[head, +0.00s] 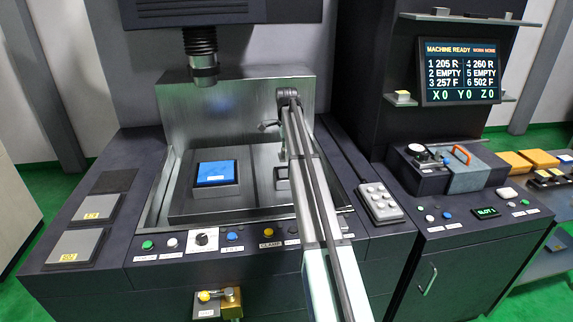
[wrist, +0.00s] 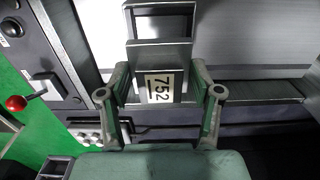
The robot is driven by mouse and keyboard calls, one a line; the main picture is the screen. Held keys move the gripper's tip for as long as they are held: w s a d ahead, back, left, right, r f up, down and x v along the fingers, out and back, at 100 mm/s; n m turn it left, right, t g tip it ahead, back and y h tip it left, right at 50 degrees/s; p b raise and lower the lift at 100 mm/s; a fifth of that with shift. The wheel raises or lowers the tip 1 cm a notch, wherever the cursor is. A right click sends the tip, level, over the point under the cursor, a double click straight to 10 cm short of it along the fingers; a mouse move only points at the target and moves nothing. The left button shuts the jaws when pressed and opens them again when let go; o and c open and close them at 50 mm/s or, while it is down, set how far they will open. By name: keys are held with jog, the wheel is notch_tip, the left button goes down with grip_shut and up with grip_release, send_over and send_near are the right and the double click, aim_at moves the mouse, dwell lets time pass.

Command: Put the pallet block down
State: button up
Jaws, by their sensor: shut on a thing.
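In the wrist view, my gripper (wrist: 160,106) is shut, with a finger on each side of a dark metal block (wrist: 159,88). The block carries a pale label reading 752, seen sideways. A grey metal frame with a dark opening (wrist: 160,27) adjoins it toward the top of the picture. I cannot tell whether this is part of the block or a separate seat, nor whether the block's underside touches anything. In the head view my arm hides the gripper and the held block. A square metal piece (head: 281,178) shows partly beside my arm on the worktable.
A blue-topped block (head: 215,172) sits on the worktable (head: 247,205) left of my arm. The machine head (head: 203,70) hangs above and behind it. A button pendant (head: 379,203) lies at the right. Labelled pads (head: 97,208) line the left ledge.

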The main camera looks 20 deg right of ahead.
aim_at(287, 173)
jog(key=shift+f+p, duration=0.75)
jog(key=shift+f, duration=2.7)
jog(key=shift+f, duration=0.15)
jog(key=o, duration=1.6)
notch_tip(287, 173, up, 12)
jog(key=b, duration=0.3)
